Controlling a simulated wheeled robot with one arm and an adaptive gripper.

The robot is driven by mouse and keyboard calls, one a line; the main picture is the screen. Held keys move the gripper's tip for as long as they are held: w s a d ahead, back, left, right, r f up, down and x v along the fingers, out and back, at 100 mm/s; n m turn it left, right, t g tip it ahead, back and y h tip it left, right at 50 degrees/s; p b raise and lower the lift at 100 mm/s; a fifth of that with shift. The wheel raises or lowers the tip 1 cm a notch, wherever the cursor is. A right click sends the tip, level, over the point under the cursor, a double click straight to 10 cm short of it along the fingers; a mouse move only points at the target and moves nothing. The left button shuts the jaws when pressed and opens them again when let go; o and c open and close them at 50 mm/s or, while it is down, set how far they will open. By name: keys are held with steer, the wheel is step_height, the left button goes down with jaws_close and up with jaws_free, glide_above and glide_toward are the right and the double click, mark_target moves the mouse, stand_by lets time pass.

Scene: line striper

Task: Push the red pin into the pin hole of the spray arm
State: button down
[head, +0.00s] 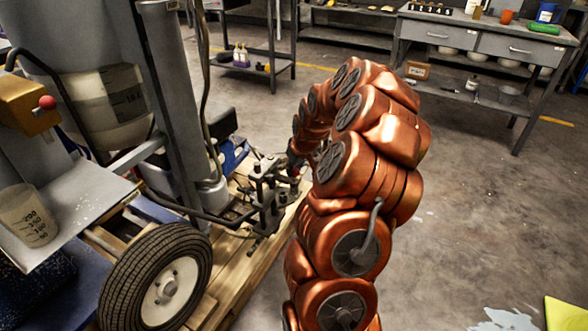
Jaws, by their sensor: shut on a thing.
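My copper-coloured arm curls over, and its end reaches down to the left. My gripper (292,168) is small and dark there, partly hidden by the arm, and close against a black metal assembly of clamps and rods. This assembly (265,197), on the near side of the line striper, looks like the spray arm. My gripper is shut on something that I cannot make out. I cannot pick out the red pin or the pin hole at this size. I cannot tell whether my gripper touches the assembly.
The striper's wheel (160,285) and grey shelf (75,215) with a measuring cup (28,216) are at left. A red knob (47,102) sits on a yellow box. A wooden pallet (232,270) lies under the machine. A workbench (480,60) stands at back right. The floor at right is mostly clear.

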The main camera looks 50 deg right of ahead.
steer(key=shift+f, duration=0.65)
steer(key=c, duration=0.7)
jaws_free()
steer(key=shift+c, duration=0.2)
steer(key=shift+r, duration=0.15)
steer(key=v, duration=0.6)
steer(key=shift+s+r, duration=0.25)
steer(key=shift+r, duration=0.05)
stand_by(0.8)
